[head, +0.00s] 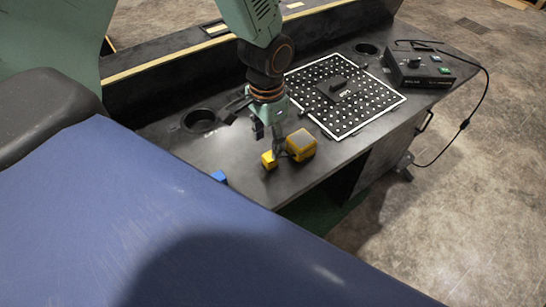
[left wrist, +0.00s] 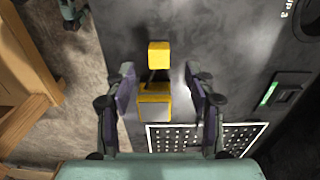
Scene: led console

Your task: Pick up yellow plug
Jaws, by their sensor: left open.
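Two yellow pieces sit close together on the dark table. The smaller yellow piece (head: 268,160) is left of a larger yellow block (head: 301,145) in the head view. In the left wrist view the small piece (left wrist: 158,54) lies above the larger block (left wrist: 154,103), with a dark gap or stem between them. I cannot tell whether they are joined, or which is the plug. My left gripper (head: 277,146) is low over them. In the left wrist view its open fingers (left wrist: 160,92) stand either side of the larger block, apart from it. My right gripper is not in view.
A white-dotted black board (head: 325,112) carries a dark block. A black control box (head: 420,68) with a cable stands at the far right. A round hole (head: 199,121) and a blue piece (head: 219,176) are to the left. A blue surface (head: 130,215) fills the front.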

